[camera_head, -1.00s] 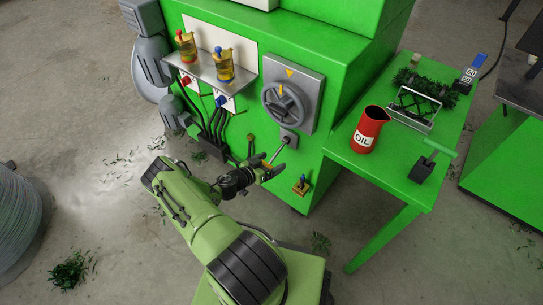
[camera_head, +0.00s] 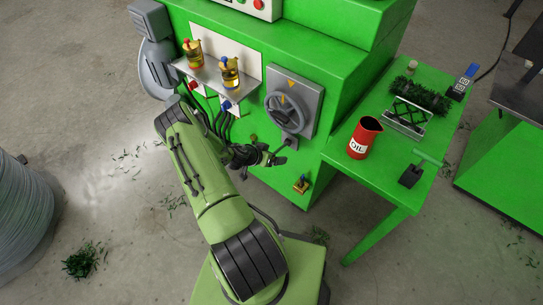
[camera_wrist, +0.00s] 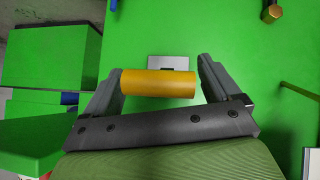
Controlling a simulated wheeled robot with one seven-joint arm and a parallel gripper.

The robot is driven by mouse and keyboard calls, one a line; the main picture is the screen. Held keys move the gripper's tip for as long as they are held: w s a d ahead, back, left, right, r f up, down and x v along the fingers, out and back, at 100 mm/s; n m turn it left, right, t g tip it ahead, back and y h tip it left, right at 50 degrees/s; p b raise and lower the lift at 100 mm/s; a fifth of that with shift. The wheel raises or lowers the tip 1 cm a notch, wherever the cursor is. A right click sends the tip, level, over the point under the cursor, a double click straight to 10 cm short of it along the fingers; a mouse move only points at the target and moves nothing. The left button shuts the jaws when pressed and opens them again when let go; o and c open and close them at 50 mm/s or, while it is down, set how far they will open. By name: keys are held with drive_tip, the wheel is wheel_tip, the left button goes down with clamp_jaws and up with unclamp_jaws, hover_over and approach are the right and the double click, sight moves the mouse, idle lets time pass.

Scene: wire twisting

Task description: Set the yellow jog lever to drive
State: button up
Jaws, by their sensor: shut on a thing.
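The yellow grip of the jog lever (camera_wrist: 158,83) lies crosswise between the two fingers of my gripper (camera_wrist: 159,80) in the wrist view. The gripper is shut on it. In the head view my gripper (camera_head: 273,157) is at the front of the green machine, just below the lever's grey mount (camera_head: 288,138) and the handwheel (camera_head: 286,113). The lever's rod and grip are mostly hidden by my gripper there. I cannot read any position marks for the lever.
A small brass fitting (camera_head: 301,185) sticks out low on the machine front. Wire shavings (camera_head: 84,260) lie on the floor.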

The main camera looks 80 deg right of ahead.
drive_tip(key=shift+w+d+r, duration=0.1)
drive_tip(key=shift+d+r, duration=0.1)
drive_tip(key=shift+r, duration=0.05)
drive_tip(key=o, duration=1.2)
drive_tip(key=shift+f, duration=0.1)
drive_tip(key=p+v, duration=0.1)
drive_tip(key=v, duration=1.4)
drive_tip(key=shift+w+a+p, duration=0.2)
drive_tip(key=shift+a+p, duration=0.1)
drive_tip(key=shift+a, duration=0.05)
